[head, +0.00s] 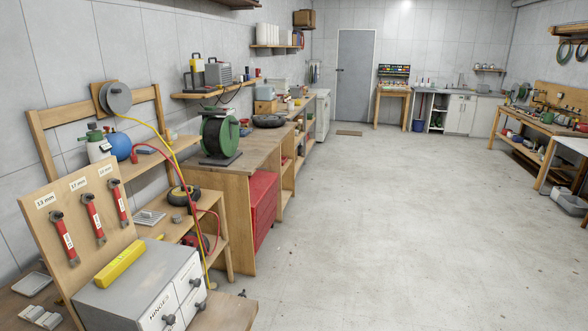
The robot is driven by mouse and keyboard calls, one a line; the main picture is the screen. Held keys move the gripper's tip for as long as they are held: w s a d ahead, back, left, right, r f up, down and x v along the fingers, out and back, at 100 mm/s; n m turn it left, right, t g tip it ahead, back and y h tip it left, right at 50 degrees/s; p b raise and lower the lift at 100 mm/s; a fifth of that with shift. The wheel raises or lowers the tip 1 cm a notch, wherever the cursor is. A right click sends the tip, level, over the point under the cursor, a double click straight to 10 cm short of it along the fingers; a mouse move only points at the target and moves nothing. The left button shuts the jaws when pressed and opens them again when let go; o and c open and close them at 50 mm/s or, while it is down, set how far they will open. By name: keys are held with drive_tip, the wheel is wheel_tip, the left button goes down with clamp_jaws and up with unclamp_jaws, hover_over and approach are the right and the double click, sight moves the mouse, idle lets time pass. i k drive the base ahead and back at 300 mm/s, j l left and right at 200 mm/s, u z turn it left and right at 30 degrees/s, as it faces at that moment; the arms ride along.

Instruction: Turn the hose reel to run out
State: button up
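A green reel (219,132) with a dark wound middle stands upright on a dark base on the wooden workbench at left. A grey round reel (115,98) is mounted on a wooden board on the left wall frame. A yellow hose (155,131) runs from the grey reel and hangs down to the right of the grey drawer cabinet. A red hose (181,172) hangs beside it. I cannot tell which reel the task means. My gripper is not in view.
A grey drawer cabinet (150,290) with a yellow bar (120,263) on top and a board of red-handled wrenches (92,217) stand at front left. A red cabinet (262,207) is under the workbench. The grey floor (380,220) is clear in the middle.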

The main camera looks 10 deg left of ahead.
sight(116, 97)
drive_tip(key=i+u, duration=0.1)
drive_tip(key=i, duration=0.4)
drive_tip(key=i+l+u, duration=0.1)
drive_tip(key=i, duration=0.4)
drive_tip(key=i+l+u, duration=0.1)
drive_tip(key=i, duration=0.4)
drive_tip(key=i+l+u, duration=0.1)
drive_tip(key=i, duration=0.4)
